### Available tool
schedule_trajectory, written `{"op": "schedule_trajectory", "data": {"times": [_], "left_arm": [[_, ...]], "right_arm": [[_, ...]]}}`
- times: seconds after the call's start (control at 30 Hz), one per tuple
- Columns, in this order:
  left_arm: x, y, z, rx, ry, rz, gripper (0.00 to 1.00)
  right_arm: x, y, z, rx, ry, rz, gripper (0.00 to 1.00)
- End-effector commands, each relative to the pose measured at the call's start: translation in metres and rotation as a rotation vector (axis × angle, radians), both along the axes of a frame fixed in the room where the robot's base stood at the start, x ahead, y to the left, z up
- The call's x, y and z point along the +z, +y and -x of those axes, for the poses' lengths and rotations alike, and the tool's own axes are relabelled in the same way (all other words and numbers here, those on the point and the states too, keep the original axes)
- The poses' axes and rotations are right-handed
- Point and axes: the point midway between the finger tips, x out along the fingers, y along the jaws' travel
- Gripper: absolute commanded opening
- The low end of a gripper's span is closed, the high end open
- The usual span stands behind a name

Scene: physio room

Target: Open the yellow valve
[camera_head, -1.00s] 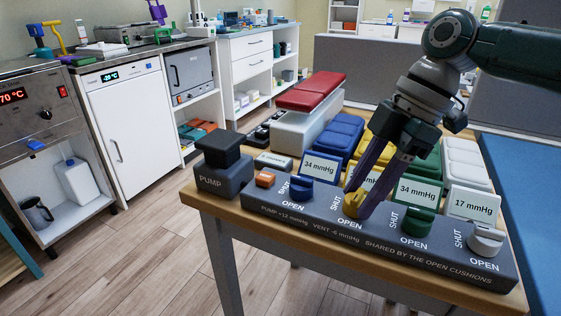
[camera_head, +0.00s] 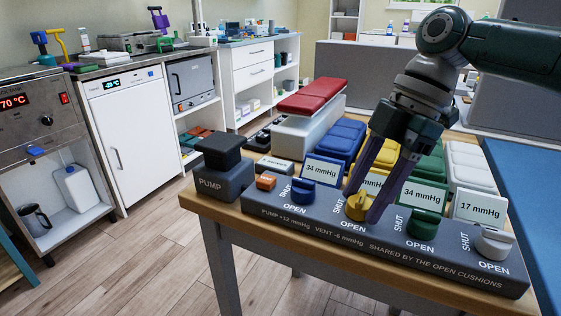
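The yellow valve (camera_head: 358,208) is a round knob on the dark valve block (camera_head: 325,239), between its SHUT and OPEN labels. My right gripper (camera_head: 362,207) reaches down over it from the upper right. Its two purple fingers are spread, one on each side of the knob, with the tips close to it. I cannot tell whether they touch it. The fingers cover part of the knob, and its exact turn is unclear. The gauge (camera_head: 374,184) behind it shows "mmHg", its number hidden. My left gripper is not in view.
The blue valve (camera_head: 303,191) stands left of the yellow one. The green valve (camera_head: 422,222) and white valve (camera_head: 494,243) stand to the right. The pump (camera_head: 223,170) and an orange button (camera_head: 266,181) sit at the left end. Colored cushions lie behind the gauges.

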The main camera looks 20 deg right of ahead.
Motion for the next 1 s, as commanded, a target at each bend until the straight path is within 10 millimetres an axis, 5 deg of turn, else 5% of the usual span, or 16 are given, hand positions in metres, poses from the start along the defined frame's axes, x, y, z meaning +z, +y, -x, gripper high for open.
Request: {"op": "schedule_trajectory", "data": {"times": [0.17, 0.47, 1.0], "left_arm": [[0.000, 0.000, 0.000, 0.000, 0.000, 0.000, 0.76], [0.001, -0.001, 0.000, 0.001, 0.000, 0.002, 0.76], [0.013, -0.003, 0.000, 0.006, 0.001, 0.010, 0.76]], "right_arm": [[0.000, 0.000, 0.000, -0.001, 0.000, -0.001, 0.76], [0.005, -0.002, -0.001, -0.003, -0.001, -0.002, 0.76], [0.088, -0.036, 0.002, -0.002, -0.002, -0.002, 0.76]]}}
